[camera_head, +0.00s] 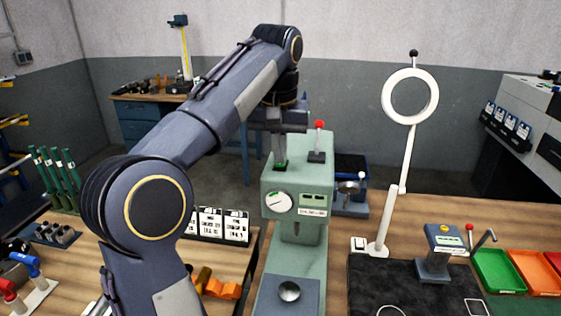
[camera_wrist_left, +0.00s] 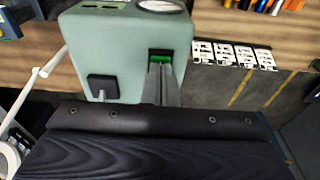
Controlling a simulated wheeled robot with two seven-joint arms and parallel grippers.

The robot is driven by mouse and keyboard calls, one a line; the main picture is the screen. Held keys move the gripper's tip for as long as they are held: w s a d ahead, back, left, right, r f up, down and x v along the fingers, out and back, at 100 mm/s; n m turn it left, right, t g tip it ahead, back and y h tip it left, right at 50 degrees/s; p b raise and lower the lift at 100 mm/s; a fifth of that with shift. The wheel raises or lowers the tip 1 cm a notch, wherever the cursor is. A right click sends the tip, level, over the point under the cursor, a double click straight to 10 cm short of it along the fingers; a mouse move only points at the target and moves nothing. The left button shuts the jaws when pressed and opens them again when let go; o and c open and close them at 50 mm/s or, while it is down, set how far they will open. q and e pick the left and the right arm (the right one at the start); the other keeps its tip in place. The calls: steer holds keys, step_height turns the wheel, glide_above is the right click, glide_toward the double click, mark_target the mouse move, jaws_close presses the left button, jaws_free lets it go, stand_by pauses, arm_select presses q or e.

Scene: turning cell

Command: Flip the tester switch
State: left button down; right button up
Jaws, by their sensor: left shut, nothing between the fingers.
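The tester (camera_head: 297,190) is a pale green machine with a round dial and a small display on its front. Its switch (camera_head: 281,166) is a small green rocker in a dark frame on top. The switch also shows in the left wrist view (camera_wrist_left: 160,57). My left gripper (camera_head: 279,160) points down, shut and empty, with its fingertips right at the switch. In the left wrist view the fingertips (camera_wrist_left: 160,68) cover part of the switch; I cannot tell whether they touch it. My right gripper is not in view.
A red-knobbed lever (camera_head: 318,141) stands on the tester beside the switch. A white ring lamp (camera_head: 410,97) stands to the right, near a blue-grey gauge stand (camera_head: 437,255) and green (camera_head: 497,270) and orange trays (camera_head: 535,272). Labelled cards (camera_head: 222,226) stand left of the tester.

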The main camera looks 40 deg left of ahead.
arm_select(q)
steer(key=shift+f, duration=0.35)
steer(key=shift+r, duration=0.1)
step_height(320, 180, up, 2)
steer(key=shift+r+p, duration=0.25)
steer(key=shift+p, duration=1)
steer(key=shift+r, duration=2.2)
steer(key=s+d+f+m+t+h+b, duration=0.1)
steer(key=s+d+f, duration=0.4)
steer(key=f, duration=0.5)
steer(key=s+d+f+m+t+h+b, duration=0.1)
steer(key=s+d+f+h+b, duration=0.1)
steer(key=s+d+f, duration=0.3)
steer(key=s+d+f+m+t+h+b, duration=0.1)
steer(key=s+d+f+m+t, duration=0.1)
steer(key=s+d+f, duration=0.4)
steer(key=s+f, duration=0.4)
steer(key=f, duration=0.5)
steer(key=shift+h, duration=0.3)
